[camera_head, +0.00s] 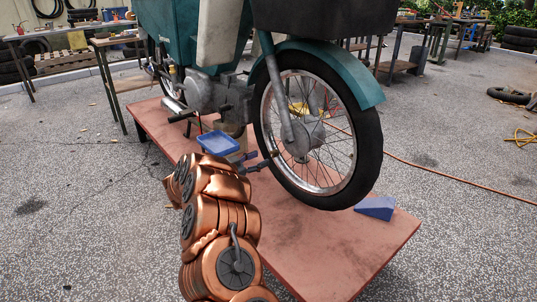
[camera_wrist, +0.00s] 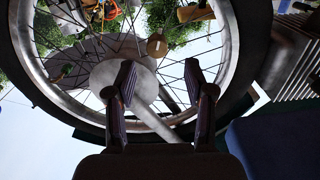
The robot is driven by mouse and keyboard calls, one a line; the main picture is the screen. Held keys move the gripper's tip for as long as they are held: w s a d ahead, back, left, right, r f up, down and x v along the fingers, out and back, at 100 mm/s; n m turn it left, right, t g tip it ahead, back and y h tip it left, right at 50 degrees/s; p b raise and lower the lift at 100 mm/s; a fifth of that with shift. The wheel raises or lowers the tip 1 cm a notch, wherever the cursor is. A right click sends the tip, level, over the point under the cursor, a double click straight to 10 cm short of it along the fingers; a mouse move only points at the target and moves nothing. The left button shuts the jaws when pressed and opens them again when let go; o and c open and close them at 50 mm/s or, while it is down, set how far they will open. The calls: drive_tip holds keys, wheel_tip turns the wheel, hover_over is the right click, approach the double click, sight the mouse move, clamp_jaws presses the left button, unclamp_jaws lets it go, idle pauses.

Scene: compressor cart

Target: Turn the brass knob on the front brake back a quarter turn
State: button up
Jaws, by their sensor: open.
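The brass knob (camera_wrist: 156,45) shows in the wrist view as a small round tan disc beside the grey wheel hub (camera_wrist: 118,80). My gripper (camera_wrist: 160,68) is open, with one dark finger on either side of the picture's middle. The knob appears beyond the fingertips and between them, with no contact visible. In the head view my gripper (camera_head: 262,162) is just left of the front wheel (camera_head: 370,150). The wrist view looks upside down.
The teal moped (camera_head: 330,62) stands on a red platform (camera_head: 320,245). A blue tray (camera_head: 217,143) is close to my gripper, and a blue wedge (camera_head: 375,208) lies by the front tyre. Spokes and the fork leg (camera_head: 277,95) surround the hub. Benches stand behind.

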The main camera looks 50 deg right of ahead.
sight(272, 154)
drive_tip(key=d, duration=0.1)
drive_tip(key=d+b, duration=0.1)
drive_tip(key=d, duration=0.1)
drive_tip(key=s+d+b, duration=0.1)
drive_tip(key=d, duration=0.1)
drive_tip(key=shift+d+f, duration=0.15)
drive_tip(key=shift+d, duration=0.85)
clamp_jaws()
